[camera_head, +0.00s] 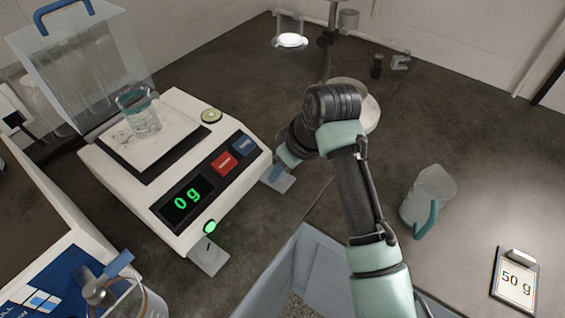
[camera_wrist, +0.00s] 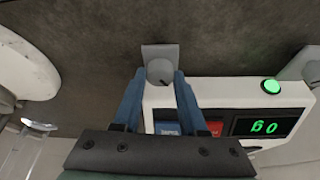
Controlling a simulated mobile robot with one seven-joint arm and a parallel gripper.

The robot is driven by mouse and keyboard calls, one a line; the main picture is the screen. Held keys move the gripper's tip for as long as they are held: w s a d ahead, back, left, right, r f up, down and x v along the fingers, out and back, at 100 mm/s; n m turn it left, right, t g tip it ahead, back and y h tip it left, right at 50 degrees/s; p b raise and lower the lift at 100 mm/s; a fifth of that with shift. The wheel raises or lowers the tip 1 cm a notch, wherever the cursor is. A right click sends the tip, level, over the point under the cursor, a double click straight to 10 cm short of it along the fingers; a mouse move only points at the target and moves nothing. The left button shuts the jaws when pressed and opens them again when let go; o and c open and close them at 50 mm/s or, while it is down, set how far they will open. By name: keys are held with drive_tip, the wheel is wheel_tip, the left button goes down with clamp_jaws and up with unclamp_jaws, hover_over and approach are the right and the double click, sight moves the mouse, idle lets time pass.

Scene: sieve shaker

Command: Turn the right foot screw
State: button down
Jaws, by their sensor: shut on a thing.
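The balance (camera_head: 168,180) is white, with a green "0 g" display (camera_head: 187,199); in the wrist view its side (camera_wrist: 225,92) shows upside down. The right foot screw (camera_wrist: 160,71) is a grey round knob with a dark mark, on a grey foot plate (camera_wrist: 161,50) at the balance's corner. My gripper (camera_wrist: 160,76) has its blue fingers on both sides of this knob and is shut on it. In the head view my gripper (camera_head: 281,167) hides the knob, and part of the foot plate (camera_head: 279,181) shows. A round bubble level (camera_head: 211,115) sits on the balance top.
A glass beaker (camera_head: 140,112) stands on the pan. The left foot screw (camera_head: 208,246) is below a lit green lamp (camera_head: 210,227). A clear jug (camera_head: 428,195) and a "50 g" card (camera_head: 515,279) are at right. A clear draft shield (camera_head: 82,65) stands behind.

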drive_tip(key=shift+n, duration=0.3)
drive_tip(key=shift+c, duration=2.2)
unclamp_jaws()
drive_tip(key=p+v, duration=0.1)
drive_tip(key=v, duration=1.2)
drive_tip(key=shift+d, duration=0.15)
